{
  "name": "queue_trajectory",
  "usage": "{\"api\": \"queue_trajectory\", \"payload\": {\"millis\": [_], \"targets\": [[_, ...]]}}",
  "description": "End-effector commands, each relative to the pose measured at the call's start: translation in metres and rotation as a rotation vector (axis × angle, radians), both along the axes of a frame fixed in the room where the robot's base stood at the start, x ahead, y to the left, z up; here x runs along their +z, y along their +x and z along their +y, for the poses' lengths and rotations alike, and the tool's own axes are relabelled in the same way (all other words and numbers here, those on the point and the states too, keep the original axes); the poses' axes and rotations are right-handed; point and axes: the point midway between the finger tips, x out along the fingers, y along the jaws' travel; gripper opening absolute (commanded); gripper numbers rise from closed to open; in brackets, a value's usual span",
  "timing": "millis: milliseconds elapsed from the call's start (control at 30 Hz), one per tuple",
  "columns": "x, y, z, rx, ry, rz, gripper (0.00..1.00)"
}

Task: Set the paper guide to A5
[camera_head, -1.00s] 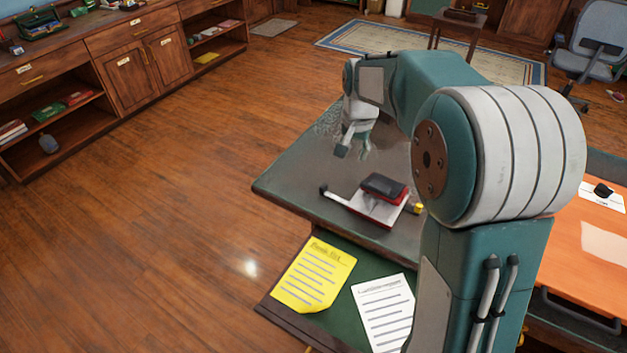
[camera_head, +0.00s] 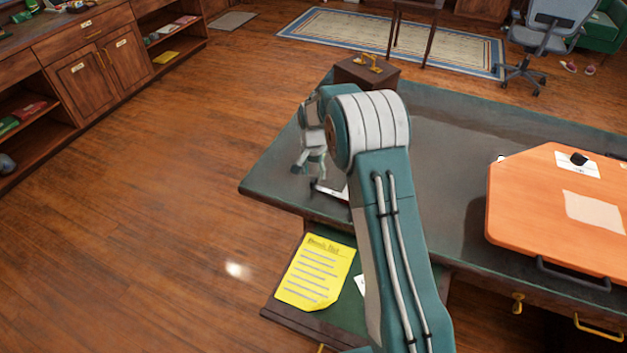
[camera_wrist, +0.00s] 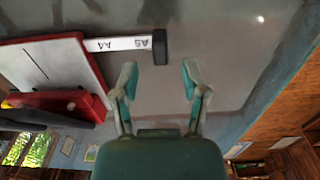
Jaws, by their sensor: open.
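The paper guide (camera_wrist: 118,43) is a white bar marked A4 and A5 with a dark end block (camera_wrist: 160,47), extending from the side of a hole punch (camera_wrist: 50,70) with a pale base and red and black body. My gripper (camera_wrist: 159,80) is open and empty in the wrist view, with the end block near the gap between its fingertips. I cannot tell the depth between them. In the head view, my gripper (camera_head: 309,168) is above the desk's near left corner, close to the guide (camera_head: 330,191). My arm hides most of the punch there.
The dark desk (camera_head: 440,130) holds an orange board (camera_head: 540,200) at right and a wooden box (camera_head: 367,73) at the back. An open drawer holds a yellow sheet (camera_head: 316,272). Floor to the left is clear.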

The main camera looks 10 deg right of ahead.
Motion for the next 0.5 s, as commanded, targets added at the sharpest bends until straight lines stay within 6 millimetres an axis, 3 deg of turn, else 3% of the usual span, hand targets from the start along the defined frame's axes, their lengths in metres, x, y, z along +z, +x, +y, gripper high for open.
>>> {"api": "queue_trajectory", "payload": {"millis": [200,500], "targets": [[-0.031,-0.001,0.000,0.001,0.000,0.002,0.56],[-0.040,-0.001,-0.001,0.001,0.001,0.001,0.56]]}}
